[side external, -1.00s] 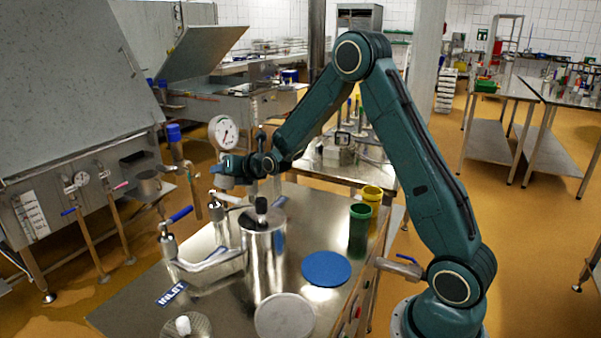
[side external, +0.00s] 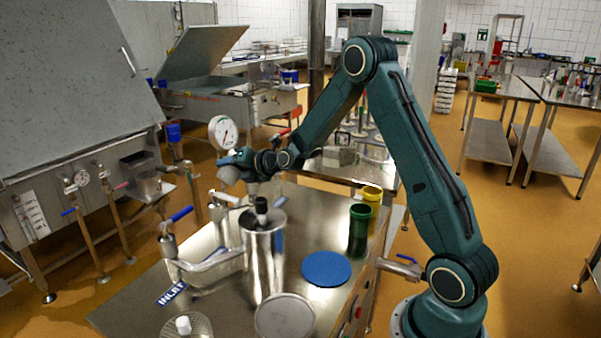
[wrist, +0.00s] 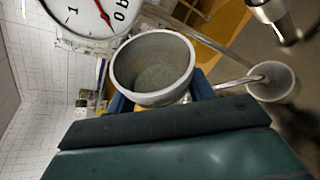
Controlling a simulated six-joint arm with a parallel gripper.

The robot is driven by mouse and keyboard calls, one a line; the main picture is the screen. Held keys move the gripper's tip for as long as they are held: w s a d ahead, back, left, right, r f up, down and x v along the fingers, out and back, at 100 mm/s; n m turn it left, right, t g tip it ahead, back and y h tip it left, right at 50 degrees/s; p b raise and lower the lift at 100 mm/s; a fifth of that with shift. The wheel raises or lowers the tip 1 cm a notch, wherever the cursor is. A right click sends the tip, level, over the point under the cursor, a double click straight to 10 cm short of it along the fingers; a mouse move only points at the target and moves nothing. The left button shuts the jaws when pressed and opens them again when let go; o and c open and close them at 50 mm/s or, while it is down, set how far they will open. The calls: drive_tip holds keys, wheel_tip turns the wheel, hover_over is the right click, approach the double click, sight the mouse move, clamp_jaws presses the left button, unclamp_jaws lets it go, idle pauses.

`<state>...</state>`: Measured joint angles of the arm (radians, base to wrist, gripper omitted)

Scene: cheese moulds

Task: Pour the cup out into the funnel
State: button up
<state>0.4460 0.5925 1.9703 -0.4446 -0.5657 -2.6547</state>
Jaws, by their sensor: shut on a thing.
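The cup (wrist: 152,68) is grey and round, and its open mouth faces the camera in the wrist view. My gripper (side external: 243,160) is shut on it, with blue fingers on either side of its lower part. In the side view the cup (side external: 229,174) is small and tilted, in the air beside the dial gauge. I cannot make out any flow from it. A pale round-mouthed piece (wrist: 270,82) lies to the right of the cup in the wrist view, apart from it; I cannot tell whether this is the funnel. No funnel shows clearly in the side view.
The dial gauge (side external: 223,132) stands close to the cup. A steel cylinder with a black knob (side external: 263,245), valves with blue levers (side external: 181,214), a blue disc (side external: 326,269) and green (side external: 359,228) and yellow cups (side external: 372,195) stand on the steel table (side external: 215,290).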

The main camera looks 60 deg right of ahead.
drive_tip(key=shift+r+m+y, duration=0.3)
drive_tip(key=shift+m, duration=0.1)
idle(0.3)
drive_tip(key=shift+d+f+m+t+y+b, duration=0.15)
drive_tip(key=shift+f+m+t+y+b, duration=0.55)
drive_tip(key=shift+m, duration=0.5)
idle(0.9)
drive_tip(key=shift+s+d+r+m+t+b, duration=0.1)
drive_tip(key=shift+d+r+m+t+b, duration=0.15)
drive_tip(key=shift+m+b, duration=0.35)
idle(0.6)
drive_tip(key=shift+s+d+f+m+t+y+b, duration=0.15)
drive_tip(key=shift+f+m+t+y, duration=0.1)
drive_tip(key=shift+m, duration=0.25)
drive_tip(key=shift+w+d+f+m+t+y+b, duration=0.15)
drive_tip(key=shift+f+m, duration=0.15)
drive_tip(key=shift+m, duration=0.2)
drive_tip(key=shift+s+d+f+m+t+y+b, duration=0.15)
drive_tip(key=shift+f+m+y, duration=0.1)
drive_tip(key=shift+m, duration=0.25)
idle(0.6)
drive_tip(key=shift+d+r+m+t+b, duration=0.3)
drive_tip(key=shift+m+b, duration=0.2)
drive_tip(key=shift+m, duration=0.3)
idle(1.0)
